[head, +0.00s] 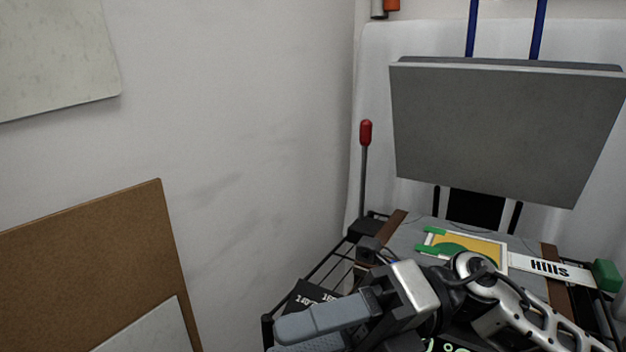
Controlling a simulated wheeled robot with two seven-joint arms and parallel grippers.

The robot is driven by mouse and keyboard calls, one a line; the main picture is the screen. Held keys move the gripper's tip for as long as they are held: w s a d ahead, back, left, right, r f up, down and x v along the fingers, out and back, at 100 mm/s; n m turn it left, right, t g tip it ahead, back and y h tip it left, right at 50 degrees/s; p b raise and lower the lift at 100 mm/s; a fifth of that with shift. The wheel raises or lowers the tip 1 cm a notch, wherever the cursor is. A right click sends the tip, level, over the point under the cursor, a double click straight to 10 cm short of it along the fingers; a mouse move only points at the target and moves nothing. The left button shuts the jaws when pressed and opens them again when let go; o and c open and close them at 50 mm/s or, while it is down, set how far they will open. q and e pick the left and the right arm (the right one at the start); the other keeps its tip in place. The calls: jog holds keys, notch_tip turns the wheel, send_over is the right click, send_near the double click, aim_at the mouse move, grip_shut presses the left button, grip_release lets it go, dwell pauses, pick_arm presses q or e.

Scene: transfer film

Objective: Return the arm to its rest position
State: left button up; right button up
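My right arm comes in from the lower right, and its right gripper (298,337) points left near the bottom edge. Its two grey fingers lie one above the other, and the textured face of the lower one shows, so it looks open. I see nothing held, though the lower finger is cut off by the picture edge. Behind the arm, a yellow sheet with a pale border and green parts (481,249) lies on a grey surface (408,240). My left gripper is not in view.
A black wire rack (318,277) holds the surface. A red-tipped rod (365,133) stands at its back left. A grey panel (500,130) hangs above. A white strip with black lettering (548,267) lies right. A brown board (90,260) is lower left. The wall before the gripper is bare.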

jog(key=w+d+f+m+t+h, duration=0.15)
jog(key=w+f+m+t, duration=0.25)
jog(key=m+t, duration=0.5)
jog(key=w+d+f+m+t+h, duration=0.1)
jog(key=w+d+f+m+t, duration=0.25)
jog(key=m+t, duration=0.65)
jog(key=w+d+f+m+t+h, duration=0.2)
jog(key=w+f+m+t, duration=0.3)
jog(key=m, duration=0.7)
jog(key=s+d+f+m+g+h, duration=0.2)
jog(key=s+f+m+h, duration=0.1)
jog(key=f, duration=0.5)
jog(key=s+d+f+m+g+h, duration=0.2)
jog(key=s+f+m, duration=0.3)
jog(key=f, duration=0.4)
jog(key=s+d+f+m+g+h, duration=0.2)
jog(key=s+d+f+m+h, duration=0.1)
jog(key=s+f, duration=0.3)
notch_tip(320, 180, down, 3)
jog(key=shift+s+d+r+m+h, duration=0.1)
jog(key=shift+s+d+m+h, duration=0.3)
jog(key=shift+d+h, duration=0.4)
